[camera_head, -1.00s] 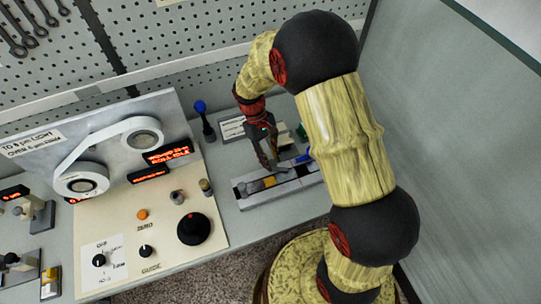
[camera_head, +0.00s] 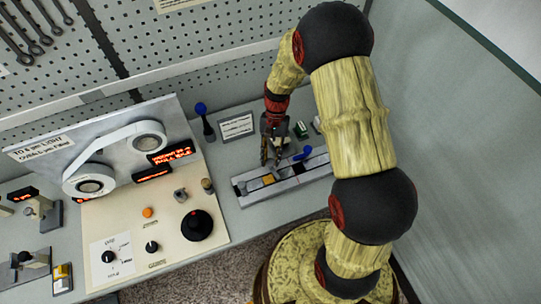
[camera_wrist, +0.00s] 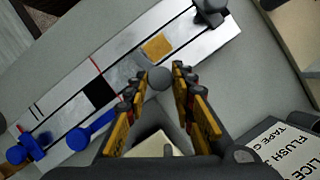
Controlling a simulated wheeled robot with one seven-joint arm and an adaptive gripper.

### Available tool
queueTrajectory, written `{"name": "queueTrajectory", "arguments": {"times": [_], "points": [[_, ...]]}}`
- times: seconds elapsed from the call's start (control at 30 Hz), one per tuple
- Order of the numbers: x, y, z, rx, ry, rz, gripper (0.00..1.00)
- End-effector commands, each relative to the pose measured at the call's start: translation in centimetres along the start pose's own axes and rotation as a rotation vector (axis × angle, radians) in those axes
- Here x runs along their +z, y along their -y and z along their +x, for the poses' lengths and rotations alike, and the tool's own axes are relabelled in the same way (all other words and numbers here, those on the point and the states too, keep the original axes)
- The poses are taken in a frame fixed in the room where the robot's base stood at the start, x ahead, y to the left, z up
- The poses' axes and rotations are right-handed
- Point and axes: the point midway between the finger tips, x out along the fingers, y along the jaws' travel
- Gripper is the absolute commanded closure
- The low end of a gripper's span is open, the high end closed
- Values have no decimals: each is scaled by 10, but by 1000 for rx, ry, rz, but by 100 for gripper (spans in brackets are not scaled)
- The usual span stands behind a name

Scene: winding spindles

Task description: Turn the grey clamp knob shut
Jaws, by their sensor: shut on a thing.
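The grey clamp knob (camera_wrist: 158,78) is a small round grey head in the wrist view, at the edge of the metal splicing block (camera_wrist: 128,62). My gripper (camera_wrist: 159,84) has its two fingertips on either side of it and is shut on it. In the head view my gripper (camera_head: 271,163) points down at the back edge of the block (camera_head: 290,185). There the fingers hide the knob. How far the knob is turned I cannot tell.
A blue lever (camera_wrist: 92,132) and a blue clamp (camera_wrist: 27,149) lie along the block. A dark clamp (camera_wrist: 210,12) is at its other end. A printed card (camera_head: 237,126), a blue-topped post (camera_head: 204,118) and the control panel (camera_head: 150,225) stand near.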

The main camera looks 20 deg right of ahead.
Motion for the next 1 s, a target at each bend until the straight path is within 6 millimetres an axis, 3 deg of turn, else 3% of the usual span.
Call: {"name": "queueTrajectory", "arguments": {"times": [0.4, 0.97, 1.0], "points": [[0, -1, -1, -73, -1, 172, 100], [0, -1, 0, -81, -1, 194, 100], [0, -1, 0, -81, -1, 194, 73]]}}
